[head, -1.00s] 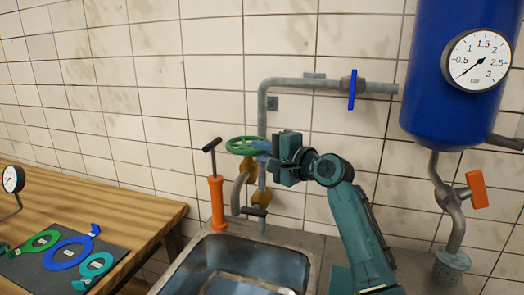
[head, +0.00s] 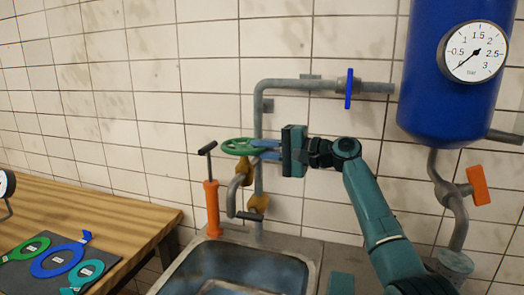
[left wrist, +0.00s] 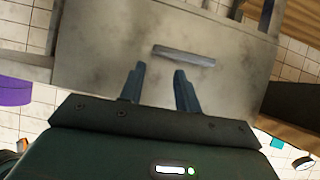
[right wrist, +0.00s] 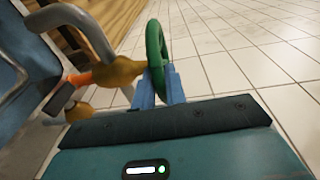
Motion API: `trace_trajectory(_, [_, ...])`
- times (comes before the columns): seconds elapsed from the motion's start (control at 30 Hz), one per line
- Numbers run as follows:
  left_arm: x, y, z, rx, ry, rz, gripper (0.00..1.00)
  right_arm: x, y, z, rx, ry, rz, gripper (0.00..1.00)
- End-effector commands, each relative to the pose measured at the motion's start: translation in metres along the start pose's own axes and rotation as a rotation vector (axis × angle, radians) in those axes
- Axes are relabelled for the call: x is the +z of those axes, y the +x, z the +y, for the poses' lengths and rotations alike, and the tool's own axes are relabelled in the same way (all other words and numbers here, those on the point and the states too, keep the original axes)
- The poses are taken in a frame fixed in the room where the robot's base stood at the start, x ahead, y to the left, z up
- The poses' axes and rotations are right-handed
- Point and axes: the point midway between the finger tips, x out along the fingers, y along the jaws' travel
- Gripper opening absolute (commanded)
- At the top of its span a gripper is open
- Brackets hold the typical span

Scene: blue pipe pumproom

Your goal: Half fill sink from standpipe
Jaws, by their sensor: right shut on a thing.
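The green handwheel (head: 236,147) sits on the grey standpipe (head: 258,112) at the wall behind the sink. My right gripper (head: 266,149) is shut on the wheel's right rim. In the right wrist view the blue fingers (right wrist: 158,88) hold the rim of the green wheel (right wrist: 155,50) between them. A curved spout (head: 233,192) hangs below the wheel towards the steel sink (head: 310,262). The sink's inside looks blue-grey; I cannot tell its water level. My left gripper (left wrist: 158,80) is open and empty, seen only in the left wrist view, facing a grey metal panel (left wrist: 100,50).
An orange hand pump (head: 212,207) stands at the sink's back left. A blue tank (head: 430,110) with a gauge (head: 474,52) hangs at right. A blue-handled valve (head: 349,88) is on the upper pipe.

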Motion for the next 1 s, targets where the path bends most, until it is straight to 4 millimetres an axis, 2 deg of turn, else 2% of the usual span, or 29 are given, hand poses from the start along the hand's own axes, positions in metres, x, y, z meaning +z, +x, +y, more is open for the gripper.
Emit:
trace_trajectory(0.1, [0.000,0.000,0.000,0.000,0.000,-0.001,0.33,0.000,0.000,0.000,-0.001,0.004,0.001,0.00])
trace_trajectory(0.13, [0.000,0.000,0.000,0.000,0.000,-0.001,0.33,0.000,0.000,0.000,-0.002,0.004,0.001,0.14])
trace_trajectory(0.33, [0.001,0.000,-0.001,-0.001,0.001,-0.002,0.33,0.000,0.000,0.000,-0.001,0.002,0.001,0.30])
trace_trajectory(0.67, [0.003,0.001,-0.003,-0.005,0.001,-0.003,0.33,0.000,-0.006,0.000,-0.001,0.000,0.002,0.31])
trace_trajectory(1.0, [0.006,0.006,0.000,0.006,0.003,0.011,0.33,-0.001,-0.059,0.002,-0.001,0.000,0.004,0.31])
